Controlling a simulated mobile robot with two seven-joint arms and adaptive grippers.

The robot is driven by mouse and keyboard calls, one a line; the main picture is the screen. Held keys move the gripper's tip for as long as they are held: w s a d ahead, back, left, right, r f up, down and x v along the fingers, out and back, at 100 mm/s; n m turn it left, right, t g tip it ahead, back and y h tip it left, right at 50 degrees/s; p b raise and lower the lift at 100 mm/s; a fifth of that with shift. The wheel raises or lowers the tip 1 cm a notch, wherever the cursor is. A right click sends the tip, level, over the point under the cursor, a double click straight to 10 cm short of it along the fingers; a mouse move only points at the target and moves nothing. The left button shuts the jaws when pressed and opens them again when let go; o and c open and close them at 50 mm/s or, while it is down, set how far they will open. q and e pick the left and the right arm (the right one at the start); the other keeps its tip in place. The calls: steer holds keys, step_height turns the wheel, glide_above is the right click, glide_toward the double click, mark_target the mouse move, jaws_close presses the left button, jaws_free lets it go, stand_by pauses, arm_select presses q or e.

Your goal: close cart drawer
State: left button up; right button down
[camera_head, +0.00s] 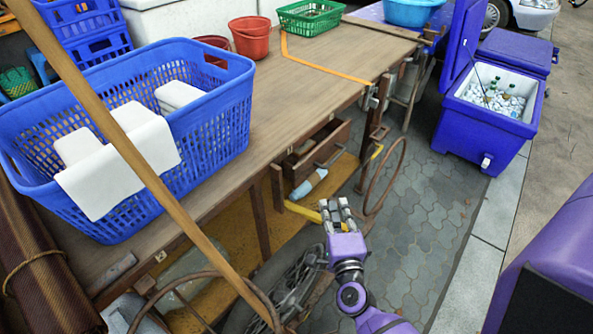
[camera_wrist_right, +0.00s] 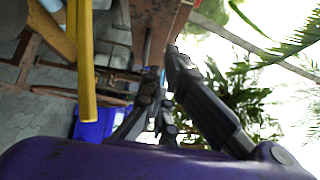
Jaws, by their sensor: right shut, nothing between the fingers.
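The cart (camera_head: 205,115) has a long wooden top that runs from lower left to upper right in the head view. Its wooden drawer (camera_head: 318,148) stands open under the top's right edge, with a metal handle bar on its front. In the right wrist view, a brown wooden part, likely the drawer front (camera_wrist_right: 150,20), is just beyond the fingertips. My right gripper (camera_head: 337,208) is shut and empty, below and a little right of the drawer; it also shows in the right wrist view (camera_wrist_right: 163,80). I cannot tell whether it touches the drawer. My left gripper is not in view.
A blue basket (camera_head: 215,125) with white cloths stands on the cart top. A wooden pole crosses in front of it. Yellow bars and a cart wheel (camera_head: 386,178) lie close to my right gripper. A blue cooler (camera_head: 480,130) stands at right. The paving between is clear.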

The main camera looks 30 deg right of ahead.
mark_target(302, 168)
steer(key=w+a+x, duration=0.1)
steer(key=a+x, duration=0.1)
steer(key=x, duration=1)
steer(key=shift+w, duration=0.25)
steer(key=shift+a, duration=0.2)
steer(key=w, duration=0.1)
steer(key=w+a, duration=0.1)
steer(key=w, duration=0.1)
steer(key=w+a, duration=0.1)
steer(key=shift+w, duration=0.35)
steer(key=shift+w+r, duration=0.1)
